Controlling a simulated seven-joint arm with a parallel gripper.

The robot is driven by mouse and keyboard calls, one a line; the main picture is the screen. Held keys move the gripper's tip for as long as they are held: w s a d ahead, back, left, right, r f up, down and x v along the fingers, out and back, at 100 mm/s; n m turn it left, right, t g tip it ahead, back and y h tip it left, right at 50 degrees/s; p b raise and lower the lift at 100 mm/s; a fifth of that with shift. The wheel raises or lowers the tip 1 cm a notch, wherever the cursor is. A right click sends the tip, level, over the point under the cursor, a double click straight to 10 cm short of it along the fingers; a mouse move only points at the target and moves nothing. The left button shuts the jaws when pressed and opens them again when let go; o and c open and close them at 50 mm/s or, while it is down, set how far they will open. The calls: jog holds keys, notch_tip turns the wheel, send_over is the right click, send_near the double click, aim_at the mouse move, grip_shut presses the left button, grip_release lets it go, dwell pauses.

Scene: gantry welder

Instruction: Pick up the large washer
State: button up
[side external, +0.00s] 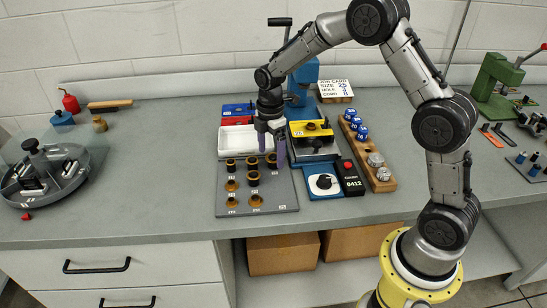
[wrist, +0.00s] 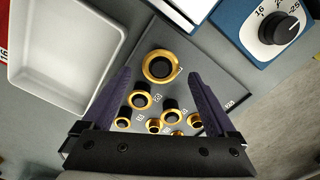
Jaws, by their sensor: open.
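The large washer (wrist: 146,66) looks like the biggest gold ring in the wrist view, seated around a black peg near one corner of the grey peg board (side external: 285,195). In the side external view it seems to be the ring at the board's back right (side external: 271,167), partly hidden by a finger. My gripper (side external: 271,146) points down over that corner, with purple fingers apart and nothing between them. In the wrist view my gripper (wrist: 157,75) has one fingertip on each side of the large ring. Their height above it is hard to judge.
Several smaller gold rings (wrist: 141,106) sit on the board. A white tray (side external: 236,142) stands behind it. A blue dial box (side external: 324,190), a black box with a red button (side external: 350,178) and a wooden rack (side external: 381,184) stand to the right. Bare bench lies left of the board.

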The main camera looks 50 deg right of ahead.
jog(key=shift+f, duration=0.15)
jog(key=c, duration=1.4)
